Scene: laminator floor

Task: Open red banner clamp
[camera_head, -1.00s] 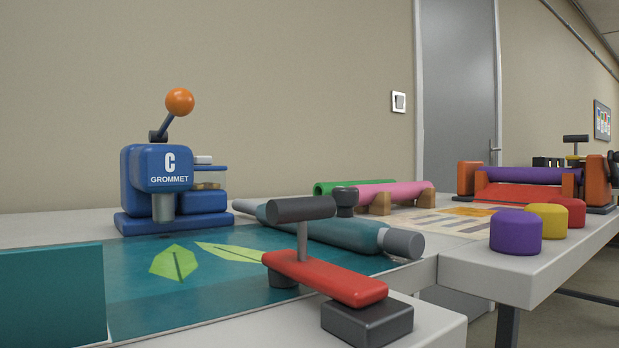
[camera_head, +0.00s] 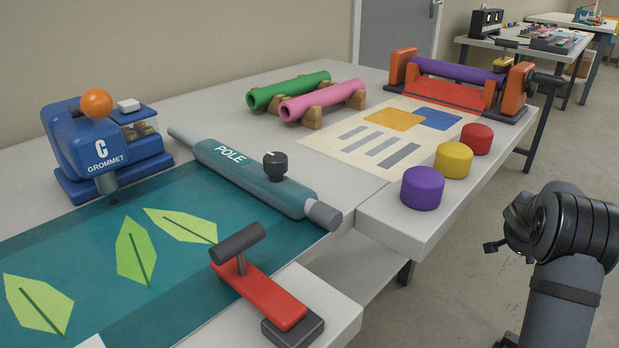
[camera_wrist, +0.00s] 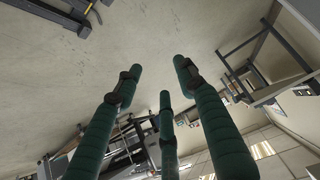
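The red banner clamp (camera_head: 268,301) is at the front of the near table in the head view. Its red bar lies across the edge of the teal banner (camera_head: 80,240), with one end on a dark block. A dark grey T-handle (camera_head: 238,243) stands up from the bar, leaning slightly. My gripper (camera_wrist: 160,76) shows in the wrist view with three green fingers spread apart and nothing between them. It faces bare floor and distant furniture, away from the clamp. My arm is at the right of the head view, apart from the clamp.
The pole (camera_head: 250,178) with a black knob lies behind the clamp. The blue grommet press (camera_head: 100,150) stands at the left. Purple (camera_head: 422,188), yellow (camera_head: 453,160) and red (camera_head: 477,139) cylinders sit near the right table's edge. Open floor lies between that table and my arm.

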